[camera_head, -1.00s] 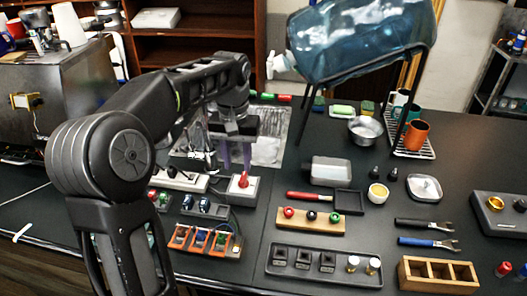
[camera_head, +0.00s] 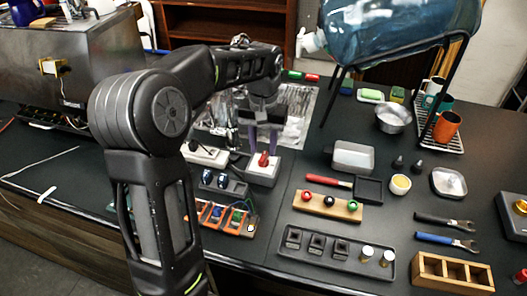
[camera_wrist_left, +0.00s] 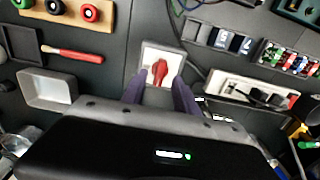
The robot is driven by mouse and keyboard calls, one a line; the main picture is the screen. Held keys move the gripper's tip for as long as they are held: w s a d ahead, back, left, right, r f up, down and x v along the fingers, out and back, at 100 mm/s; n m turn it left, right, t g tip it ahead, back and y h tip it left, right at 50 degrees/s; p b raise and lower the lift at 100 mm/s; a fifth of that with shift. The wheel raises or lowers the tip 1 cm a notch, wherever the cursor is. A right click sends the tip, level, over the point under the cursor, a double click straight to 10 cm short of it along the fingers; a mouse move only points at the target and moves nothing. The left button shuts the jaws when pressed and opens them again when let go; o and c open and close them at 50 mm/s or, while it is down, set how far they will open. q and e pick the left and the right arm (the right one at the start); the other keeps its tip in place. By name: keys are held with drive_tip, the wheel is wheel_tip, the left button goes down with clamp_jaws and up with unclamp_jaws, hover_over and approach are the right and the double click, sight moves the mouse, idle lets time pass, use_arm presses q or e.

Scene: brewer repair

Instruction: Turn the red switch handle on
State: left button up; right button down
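The red switch handle (camera_head: 263,159) stands on a white-topped grey switch box (camera_head: 262,175) left of the table's middle. In the left wrist view the handle (camera_wrist_left: 160,72) is upright in the picture on the box's white face (camera_wrist_left: 152,58). My left gripper (camera_head: 262,145) points down over the box. Its two purple-grey fingers are apart, and in the left wrist view the handle shows in the gap between the fingertips (camera_wrist_left: 160,82). I cannot tell whether a finger touches it. My right gripper is out of both views.
A white power strip (camera_head: 205,154) lies left of the switch box, and a dark block of rocker switches (camera_head: 223,184) is in front of it. A wooden board with coloured knobs (camera_head: 328,205) is at right.

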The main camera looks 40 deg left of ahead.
sight(263, 160)
use_arm(q)
drive_tip(key=shift+f, duration=1.5)
drive_tip(key=shift+c, duration=0.4)
clamp_jaws()
